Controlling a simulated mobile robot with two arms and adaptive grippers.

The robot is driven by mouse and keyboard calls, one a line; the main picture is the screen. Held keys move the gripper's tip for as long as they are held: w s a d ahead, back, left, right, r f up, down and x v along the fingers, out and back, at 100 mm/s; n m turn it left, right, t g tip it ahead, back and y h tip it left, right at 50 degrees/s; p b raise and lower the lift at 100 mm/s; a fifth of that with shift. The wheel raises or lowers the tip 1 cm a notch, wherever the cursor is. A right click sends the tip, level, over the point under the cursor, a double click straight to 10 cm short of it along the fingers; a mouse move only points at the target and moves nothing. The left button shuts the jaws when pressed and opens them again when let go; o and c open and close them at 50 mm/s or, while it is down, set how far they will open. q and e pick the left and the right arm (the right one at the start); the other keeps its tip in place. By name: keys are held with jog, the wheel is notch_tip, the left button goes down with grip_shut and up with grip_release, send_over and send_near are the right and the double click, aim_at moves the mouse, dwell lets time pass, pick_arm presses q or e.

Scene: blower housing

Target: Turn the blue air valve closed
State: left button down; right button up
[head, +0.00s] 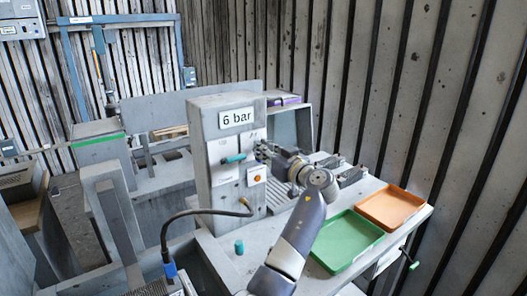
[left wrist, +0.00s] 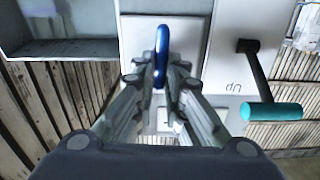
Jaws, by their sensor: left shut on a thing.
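The blue air valve's handle (left wrist: 162,50) shows in the left wrist view as a narrow blue lever, lengthwise up and down in that picture. My left gripper (left wrist: 161,78) is shut on it, with a finger on each side. In the head view my left gripper (head: 264,151) is at the front panel of the grey machine housing (head: 226,193), to the right of a teal-handled lever (head: 233,159). The gripper hides the blue handle there. My right gripper is in neither view.
The teal lever also shows beside the gripper in the left wrist view (left wrist: 272,111). Below are an orange button (head: 257,179) and a hose (head: 205,211). A green tray (head: 347,242) and an orange tray (head: 391,208) lie right on the bench. A teal-capped piece (head: 239,247) stands in front.

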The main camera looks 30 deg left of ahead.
pick_arm(q)
jog(key=shift+w+d+f+m+p, duration=0.1)
jog(key=shift+w+f+m+p, duration=0.2)
jog(key=shift+m, duration=2.6)
jog(key=shift+w+d+f+m+p, duration=0.2)
jog(key=shift+m+p, duration=0.15)
jog(key=shift+m, duration=2.55)
jog(key=shift+w+d+f+m+p, duration=0.1)
jog(key=shift+w+f+m+p, duration=0.2)
jog(key=shift+m, duration=2.6)
jog(key=c, duration=1.7)
grip_release()
jog(key=shift+o, duration=0.2)
